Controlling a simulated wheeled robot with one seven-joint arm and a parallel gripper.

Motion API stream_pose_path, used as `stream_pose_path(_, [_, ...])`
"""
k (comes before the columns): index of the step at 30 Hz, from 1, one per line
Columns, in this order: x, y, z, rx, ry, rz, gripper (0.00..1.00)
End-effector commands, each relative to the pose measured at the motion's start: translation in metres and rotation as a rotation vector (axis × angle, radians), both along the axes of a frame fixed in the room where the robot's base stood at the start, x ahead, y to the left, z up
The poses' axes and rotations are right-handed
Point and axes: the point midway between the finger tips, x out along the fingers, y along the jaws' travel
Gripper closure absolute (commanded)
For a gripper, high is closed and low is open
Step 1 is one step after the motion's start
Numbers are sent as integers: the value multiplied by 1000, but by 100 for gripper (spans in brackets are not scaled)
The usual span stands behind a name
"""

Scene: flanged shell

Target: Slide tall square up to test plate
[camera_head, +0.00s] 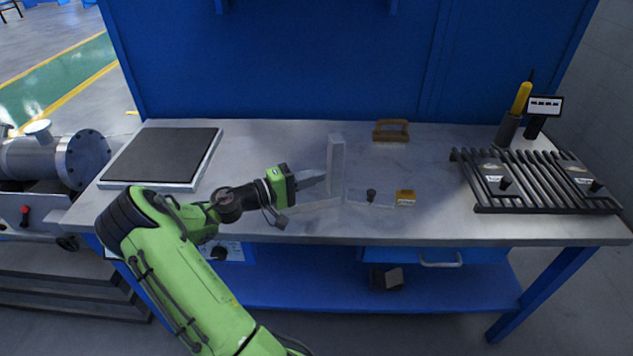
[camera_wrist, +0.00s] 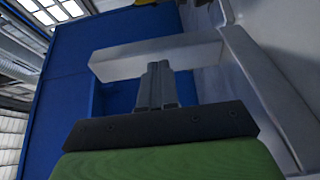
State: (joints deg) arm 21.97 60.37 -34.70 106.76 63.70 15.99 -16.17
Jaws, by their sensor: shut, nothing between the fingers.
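The tall square (camera_head: 337,160) is a pale grey L-shape standing upright on the workbench, with its foot (camera_head: 312,205) reaching left along the bench top. It also shows in the wrist view (camera_wrist: 262,85), where one limb crosses just beyond my fingertips. My gripper (camera_head: 323,176) is shut and empty, pointing right from the left side of the upright. Its shut fingers show in the wrist view (camera_wrist: 157,72); I cannot tell whether they touch the square. A flat grey plate, seemingly the test plate (camera_head: 352,197), lies right of the square with a dark knob (camera_head: 371,195) on it.
A yellow-labelled block (camera_head: 405,197) sits at the plate's right end. A dark-topped surface plate (camera_head: 165,155) is at left, a black slatted rack (camera_head: 535,182) at right. The bench between plate and rack is clear.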

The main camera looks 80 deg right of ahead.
Motion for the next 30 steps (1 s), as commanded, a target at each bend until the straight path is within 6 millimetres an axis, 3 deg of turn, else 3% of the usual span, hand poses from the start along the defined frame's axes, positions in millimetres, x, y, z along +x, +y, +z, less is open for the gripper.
stream_pose_path(20, [-24,2,1,0,0,0,100])
stream_pose_path(30, [-22,2,0,0,0,2,100])
